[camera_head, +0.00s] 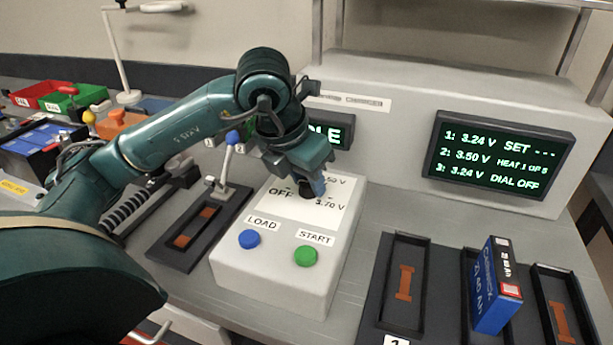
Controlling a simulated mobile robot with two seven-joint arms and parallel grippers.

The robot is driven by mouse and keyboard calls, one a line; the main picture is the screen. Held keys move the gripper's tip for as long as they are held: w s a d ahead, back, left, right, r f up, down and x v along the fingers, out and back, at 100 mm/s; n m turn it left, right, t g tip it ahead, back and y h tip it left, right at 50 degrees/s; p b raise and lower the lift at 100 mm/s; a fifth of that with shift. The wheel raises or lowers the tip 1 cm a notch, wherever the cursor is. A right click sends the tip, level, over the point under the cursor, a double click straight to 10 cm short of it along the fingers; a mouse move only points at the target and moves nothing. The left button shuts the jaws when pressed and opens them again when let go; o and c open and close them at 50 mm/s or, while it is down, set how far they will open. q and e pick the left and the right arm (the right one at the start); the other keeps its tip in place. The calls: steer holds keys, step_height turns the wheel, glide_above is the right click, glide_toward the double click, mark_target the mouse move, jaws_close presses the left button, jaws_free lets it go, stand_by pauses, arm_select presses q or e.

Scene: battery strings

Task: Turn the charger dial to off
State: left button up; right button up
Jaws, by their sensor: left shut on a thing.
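The charger (278,279) is a white box with a sloped top, a blue LOAD button (249,239) and a green START button (305,256). Its dial (308,190) is dark and mostly hidden under my left gripper (314,184), which is shut on it from above. The OFF, 3.50 V and 3.70 V marks show around the dial; its pointer is hidden. The right-hand screen (499,155) reads DIAL OFF. My right gripper is not in view.
A blue battery (495,285) stands upright among dark trays at the right. A dark cradle (170,252) with a blue-knobbed lever (231,140) is left of the charger. Red and green bins (80,98) sit at the far left.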

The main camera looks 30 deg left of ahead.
arm_select(q)
steer(key=o, duration=1)
steer(key=p+v, duration=0.2)
steer(key=v, duration=1.1)
steer(key=shift+r, duration=0.15)
